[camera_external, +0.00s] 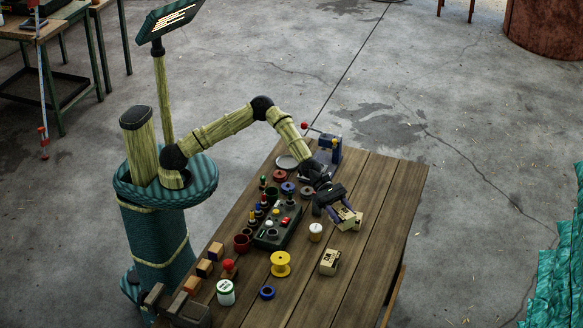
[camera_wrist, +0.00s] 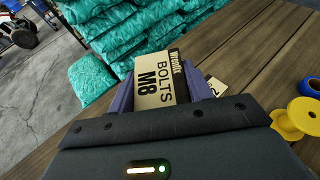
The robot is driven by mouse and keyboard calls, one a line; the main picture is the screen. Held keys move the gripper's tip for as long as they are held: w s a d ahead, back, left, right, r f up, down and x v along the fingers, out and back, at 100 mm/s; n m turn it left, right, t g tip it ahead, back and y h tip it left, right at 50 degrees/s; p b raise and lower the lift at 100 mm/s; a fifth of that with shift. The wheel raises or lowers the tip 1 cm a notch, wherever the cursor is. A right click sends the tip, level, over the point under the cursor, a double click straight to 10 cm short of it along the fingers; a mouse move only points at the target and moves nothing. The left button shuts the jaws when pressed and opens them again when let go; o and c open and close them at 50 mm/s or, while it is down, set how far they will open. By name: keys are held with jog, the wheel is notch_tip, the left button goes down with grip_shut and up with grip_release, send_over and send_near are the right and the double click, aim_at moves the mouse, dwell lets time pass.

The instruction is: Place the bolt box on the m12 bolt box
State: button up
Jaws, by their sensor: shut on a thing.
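My gripper (camera_external: 337,207) is shut on a tan and black box (camera_wrist: 158,85) marked "BOLTS M8" in the wrist view. The held box (camera_external: 344,214) shows at the fingers in the external view, over the right part of the workbench. Another tan piece (camera_external: 357,221) shows right beside it; I cannot tell whether it is a separate box or whether they touch. A similar tan and black box (camera_external: 329,262) stands on the bench, nearer the camera. Part of a labelled box (camera_wrist: 215,87) peeks out behind the right finger in the wrist view. No M12 marking is readable.
The wooden bench (camera_external: 385,200) has free room at its right. A yellow spool (camera_external: 280,264), a white-lidded jar (camera_external: 316,232) and a blue tape roll (camera_external: 267,292) stand left of the standing box. A dark control box (camera_external: 275,232) and a blue vise (camera_external: 327,150) are also there.

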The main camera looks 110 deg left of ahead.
jog(key=d+m+g+h, duration=0.1)
jog(key=d+m, duration=0.1)
jog(key=d, duration=0.7)
jog(key=shift+d+r+g+h+p, duration=0.25)
jog(key=shift+r+g+h+p, duration=0.15)
jog(key=shift+r+p, duration=0.05)
jog(key=shift+s, duration=0.1)
jog(key=p, duration=0.1)
send_over(331, 258)
jog(key=shift+f, duration=3.15)
jog(key=shift+f+p, duration=0.65)
jog(key=shift+f, duration=1.2)
jog(key=shift+f, duration=0.1)
jog(key=o, duration=0.8)
jog(key=shift+f, duration=0.15)
jog(key=shift+c, duration=0.2)
jog(key=o, duration=0.4)
